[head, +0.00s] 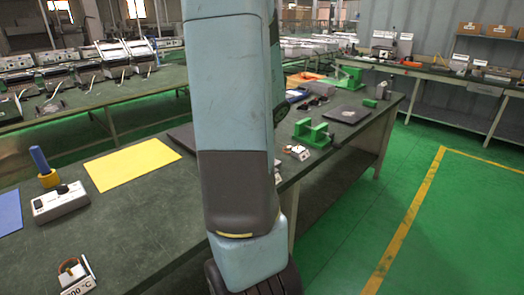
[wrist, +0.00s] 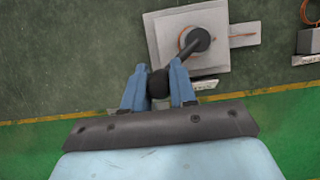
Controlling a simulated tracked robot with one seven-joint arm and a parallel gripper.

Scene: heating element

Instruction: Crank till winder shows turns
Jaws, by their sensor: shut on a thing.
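In the wrist view the winder (wrist: 158,40) is a pale grey plate with a copper-coloured ring around a dark round hub (wrist: 198,40). A dark crank arm (wrist: 182,56) runs from the hub down and left to a black knob (wrist: 158,85). My gripper (wrist: 158,74) has its two blue fingers on either side of this knob and is shut on it. A small label (wrist: 206,85) at the plate's near edge is too small to read, and I can see no turn count. In the head view my arm fills the middle and hides the winder and gripper.
Another device with a copper coil (wrist: 311,12) stands to the right in the wrist view. The bench edge runs close below the winder. In the head view a yellow mat (head: 131,164), a grey box (head: 60,203) and a green vise (head: 313,133) are on the bench.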

